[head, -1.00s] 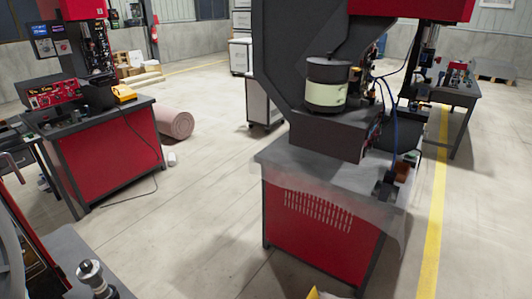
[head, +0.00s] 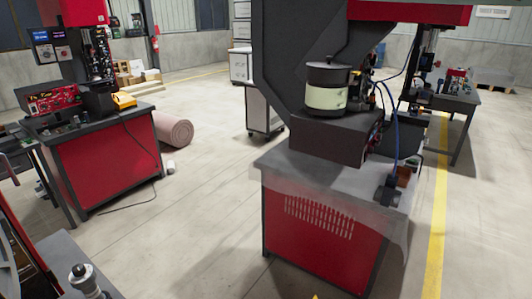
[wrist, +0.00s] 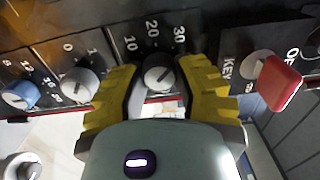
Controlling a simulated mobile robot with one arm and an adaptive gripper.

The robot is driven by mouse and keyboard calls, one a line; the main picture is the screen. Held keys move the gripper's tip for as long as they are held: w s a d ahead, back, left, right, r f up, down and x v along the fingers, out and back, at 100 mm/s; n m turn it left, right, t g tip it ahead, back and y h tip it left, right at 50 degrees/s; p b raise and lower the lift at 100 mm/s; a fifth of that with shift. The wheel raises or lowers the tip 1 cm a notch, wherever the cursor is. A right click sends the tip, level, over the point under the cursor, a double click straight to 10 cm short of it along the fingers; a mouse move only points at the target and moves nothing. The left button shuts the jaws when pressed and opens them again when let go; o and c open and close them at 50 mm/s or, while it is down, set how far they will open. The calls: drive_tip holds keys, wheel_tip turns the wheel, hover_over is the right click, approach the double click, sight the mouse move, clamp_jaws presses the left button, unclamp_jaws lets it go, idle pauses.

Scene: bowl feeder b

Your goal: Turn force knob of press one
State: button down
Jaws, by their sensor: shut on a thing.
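In the wrist view, a dark round knob (wrist: 159,74) with a pale grey face and a pointer line sits on a black panel (wrist: 100,40). Its scale reads 10, 20 and 30. My gripper (wrist: 157,82) has its yellow fingers on both sides of this knob and is shut on it. No force label is readable by the knob. The head view does not clearly show my gripper or this knob.
A grey knob (wrist: 80,84) and a blue knob (wrist: 19,94) lie left of my gripper. A key switch (wrist: 258,64) and a red tag (wrist: 279,83) are close on the right. In the head view, a red-and-grey press table (head: 330,200) stands ahead, with open floor (head: 200,215) beside it.

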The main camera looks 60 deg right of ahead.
drive_tip(key=shift+f, duration=0.1)
idle(0.4)
drive_tip(key=c, duration=0.6)
unclamp_jaws()
drive_tip(key=shift+s, duration=0.1)
drive_tip(key=s, duration=0.7)
drive_tip(key=shift+s, duration=0.4)
